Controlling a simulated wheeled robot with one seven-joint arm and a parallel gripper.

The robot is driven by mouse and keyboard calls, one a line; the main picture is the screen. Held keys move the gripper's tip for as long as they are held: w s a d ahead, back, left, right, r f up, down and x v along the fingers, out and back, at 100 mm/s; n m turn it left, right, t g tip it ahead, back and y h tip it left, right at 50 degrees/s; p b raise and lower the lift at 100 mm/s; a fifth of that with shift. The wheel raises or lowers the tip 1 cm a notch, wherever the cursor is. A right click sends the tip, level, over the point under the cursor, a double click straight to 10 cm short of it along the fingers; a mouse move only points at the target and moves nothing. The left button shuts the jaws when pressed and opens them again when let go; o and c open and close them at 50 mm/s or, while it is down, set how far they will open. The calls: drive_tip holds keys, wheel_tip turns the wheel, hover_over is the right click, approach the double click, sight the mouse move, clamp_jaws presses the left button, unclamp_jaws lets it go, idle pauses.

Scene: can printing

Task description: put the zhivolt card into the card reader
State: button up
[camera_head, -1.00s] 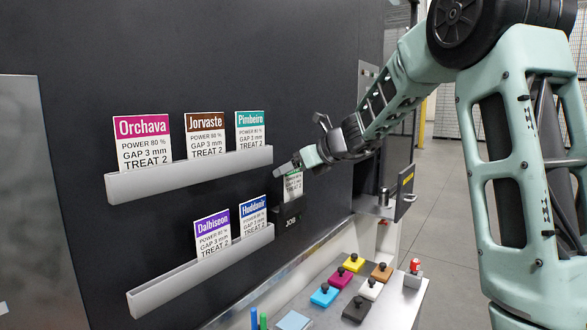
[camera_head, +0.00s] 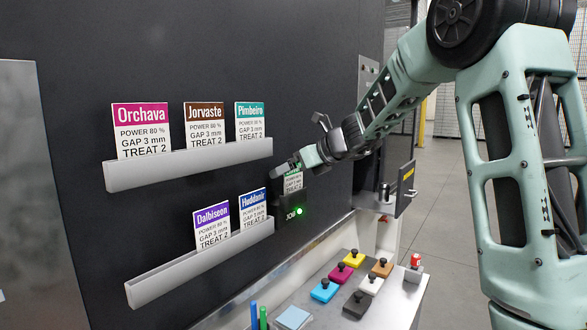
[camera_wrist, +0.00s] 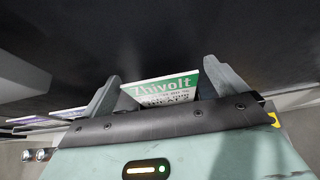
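The zhivolt card (camera_head: 293,181) stands in the card reader (camera_head: 290,208), with its upper part showing above the slot. It is white with a green header. The reader is a dark box on the wall with a lit green lamp. My gripper (camera_head: 288,166) is at the card's top. In the wrist view my gripper (camera_wrist: 165,82) has its fingers spread. The card (camera_wrist: 168,90) lies between them, with a narrow gap beside the right finger. Its "Zhivolt" header is readable. The card's lower part is hidden.
An upper rack (camera_head: 190,170) holds the Orchava, Jorvaste and Pimbeira cards. A lower rack (camera_head: 190,268) holds the Dalbiseon and Huddanir cards, close left of the reader. Several coloured blocks with black knobs (camera_head: 342,272) sit on the counter below.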

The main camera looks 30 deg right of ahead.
drive_tip(key=b+v, duration=0.2)
drive_tip(key=v, duration=1.5)
drive_tip(key=shift+s+b, duration=0.25)
drive_tip(key=shift+b, duration=0.05)
drive_tip(key=s+a+f+n+g, duration=0.2)
drive_tip(key=a+f+n+g, duration=0.1)
drive_tip(key=a+f+n, duration=0.4)
drive_tip(key=s+a+f+n+g+y, duration=0.15)
drive_tip(key=a+f+n, duration=0.3)
drive_tip(key=a, duration=0.55)
drive_tip(key=s+a+f+n+g, duration=0.35)
drive_tip(key=a+f+n, duration=0.2)
drive_tip(key=a, duration=0.25)
drive_tip(key=s+a+f+n+g+h, duration=0.1)
drive_tip(key=s+a+f+n, duration=0.3)
drive_tip(key=s+n, duration=0.5)
drive_tip(key=s+a+f+n+g+h, duration=0.2)
drive_tip(key=s+a+f+n+h, duration=0.2)
drive_tip(key=n, duration=0.9)
drive_tip(key=s+a+f, duration=0.1)
drive_tip(key=s+f, duration=0.2)
drive_tip(key=s, duration=0.2)
drive_tip(key=shift+f+n, duration=0.3)
drive_tip(key=shift+n, duration=0.1)
